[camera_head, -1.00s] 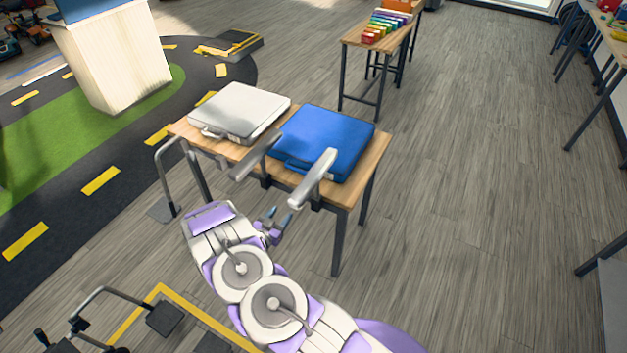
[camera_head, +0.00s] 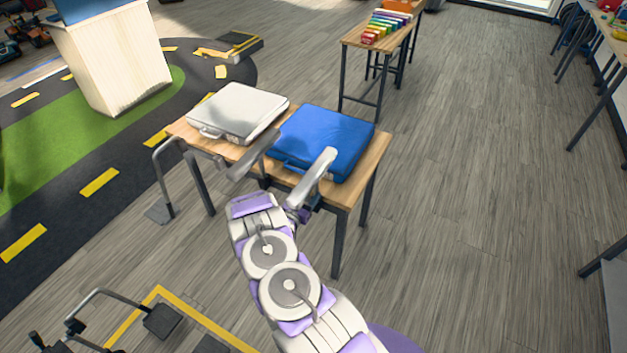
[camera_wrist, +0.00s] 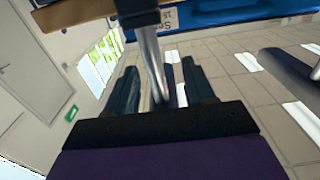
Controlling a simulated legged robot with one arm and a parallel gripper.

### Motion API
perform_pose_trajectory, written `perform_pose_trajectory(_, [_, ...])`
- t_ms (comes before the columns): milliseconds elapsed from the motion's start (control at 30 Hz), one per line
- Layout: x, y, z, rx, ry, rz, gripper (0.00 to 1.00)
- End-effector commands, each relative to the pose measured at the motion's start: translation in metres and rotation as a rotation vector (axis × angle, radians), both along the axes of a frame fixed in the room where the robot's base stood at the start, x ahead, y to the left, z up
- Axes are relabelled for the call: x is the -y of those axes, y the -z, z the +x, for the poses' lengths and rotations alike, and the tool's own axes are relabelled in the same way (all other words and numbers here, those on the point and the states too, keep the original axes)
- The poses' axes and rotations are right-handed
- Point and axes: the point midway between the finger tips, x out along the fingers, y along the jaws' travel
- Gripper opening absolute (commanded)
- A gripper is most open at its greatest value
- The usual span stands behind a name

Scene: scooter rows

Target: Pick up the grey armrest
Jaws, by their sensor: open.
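Two grey armrests stick out over the front edge of a small wooden desk (camera_head: 375,165). The lighter armrest (camera_head: 316,177) is at the right, before the blue case; the darker armrest (camera_head: 254,156) is left of it. My gripper (camera_head: 302,213) is just below the near end of the lighter armrest, partly hidden behind my arm. In the wrist view my gripper (camera_wrist: 162,88) has its fingers apart, with a shiny metal bar (camera_wrist: 153,62) running between them from a dark bracket. A dark grey armrest (camera_wrist: 290,76) shows at the right there. I cannot tell whether the fingers touch the bar.
A white case (camera_head: 237,112) and a blue case (camera_head: 325,138) lie on the desk. A metal bar with a dark pad (camera_head: 158,212) stands left of it. A bench with a coloured xylophone (camera_head: 387,25) is behind. Floor at the right (camera_head: 470,200) is clear.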

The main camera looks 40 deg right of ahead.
Motion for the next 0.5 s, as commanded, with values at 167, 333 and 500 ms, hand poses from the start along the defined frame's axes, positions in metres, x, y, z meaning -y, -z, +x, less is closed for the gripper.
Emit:
perform_pose_trajectory(167, [0.010, 0.001, 0.003, 0.000, 0.000, 0.001, 0.53])
perform_pose_trajectory(333, [0.032, 0.004, 0.005, 0.000, 0.004, 0.001, 0.53])
perform_pose_trajectory(500, [0.051, 0.005, 0.012, 0.000, 0.001, 0.003, 0.53])
